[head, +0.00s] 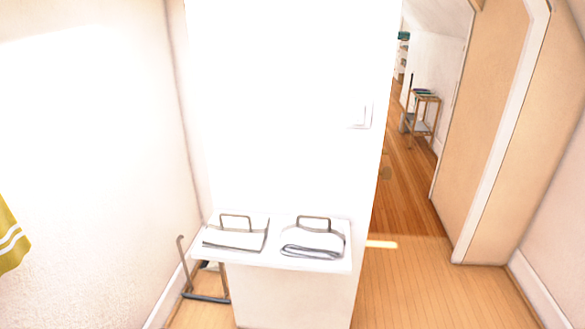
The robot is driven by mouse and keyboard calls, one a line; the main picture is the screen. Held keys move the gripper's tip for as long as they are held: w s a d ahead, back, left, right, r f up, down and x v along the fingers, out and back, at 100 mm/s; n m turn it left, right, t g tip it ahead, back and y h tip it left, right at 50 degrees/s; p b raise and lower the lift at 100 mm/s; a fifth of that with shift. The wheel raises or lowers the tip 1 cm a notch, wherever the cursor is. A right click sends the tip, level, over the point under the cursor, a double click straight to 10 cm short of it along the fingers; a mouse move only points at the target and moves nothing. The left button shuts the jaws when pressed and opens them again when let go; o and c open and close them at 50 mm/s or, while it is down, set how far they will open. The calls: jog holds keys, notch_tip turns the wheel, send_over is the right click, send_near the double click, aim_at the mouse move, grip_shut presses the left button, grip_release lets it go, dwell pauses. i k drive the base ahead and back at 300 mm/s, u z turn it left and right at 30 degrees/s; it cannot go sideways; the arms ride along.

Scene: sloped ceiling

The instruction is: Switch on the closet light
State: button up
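A pale switch plate (360,116) is on the bright white wall (280,100) in the middle of the head view, close to that wall's right edge. The wall is overexposed, so the plate shows only as a faint outline. I cannot tell whether the switch is on or off, or whether it belongs to the closet light. My gripper is not in view.
A white ledge (275,261) with two folded grey-edged cloths (236,236) juts out below the switch. A metal stand (206,297) is on the floor at left. Wooden floor (420,290) is clear at right, leading to a passage with a small rack (424,112).

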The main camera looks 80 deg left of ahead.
aim_at(358, 111)
jog(key=u, duration=2.7)
